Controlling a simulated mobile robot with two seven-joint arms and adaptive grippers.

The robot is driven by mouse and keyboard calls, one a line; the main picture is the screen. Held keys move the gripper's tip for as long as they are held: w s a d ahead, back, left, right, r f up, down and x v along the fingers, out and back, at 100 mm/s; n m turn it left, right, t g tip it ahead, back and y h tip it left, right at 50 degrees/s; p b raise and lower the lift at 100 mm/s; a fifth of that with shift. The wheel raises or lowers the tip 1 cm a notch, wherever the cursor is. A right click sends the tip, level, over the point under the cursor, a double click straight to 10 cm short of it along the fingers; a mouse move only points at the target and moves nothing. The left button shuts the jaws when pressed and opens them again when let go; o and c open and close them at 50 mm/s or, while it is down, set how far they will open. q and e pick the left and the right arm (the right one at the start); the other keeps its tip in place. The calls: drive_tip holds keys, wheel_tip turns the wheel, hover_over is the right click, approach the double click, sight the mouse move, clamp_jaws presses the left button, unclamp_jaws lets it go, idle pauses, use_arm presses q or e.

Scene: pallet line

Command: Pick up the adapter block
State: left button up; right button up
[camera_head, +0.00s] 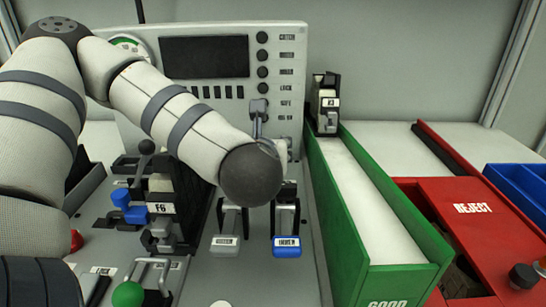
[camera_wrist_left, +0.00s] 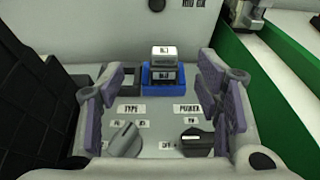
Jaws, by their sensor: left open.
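A small pale grey block with white labels, which looks like the adapter block (camera_wrist_left: 164,56), sits upright in a blue holder (camera_wrist_left: 152,87) in the left wrist view. Its labels are too blurred to read. My left gripper (camera_wrist_left: 163,98) is open and empty, its two purple-grey fingers to either side in the picture, with the block beyond and between them. My right gripper is not in view.
A dark holder (camera_wrist_left: 117,80) stands left of the blue one, with two knobs (camera_wrist_left: 124,140) nearer. A control panel (camera_head: 210,100) stands behind. Levers (camera_head: 287,245) crowd the deck. The green GOOD chute (camera_head: 350,225) and red REJECT bin (camera_head: 475,235) lie to the right.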

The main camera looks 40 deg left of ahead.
use_arm(q)
drive_tip(key=x, duration=0.9)
drive_tip(key=shift+w+d+f, duration=0.2)
drive_tip(key=shift+w+f, duration=0.05)
drive_tip(key=c, duration=1.4)
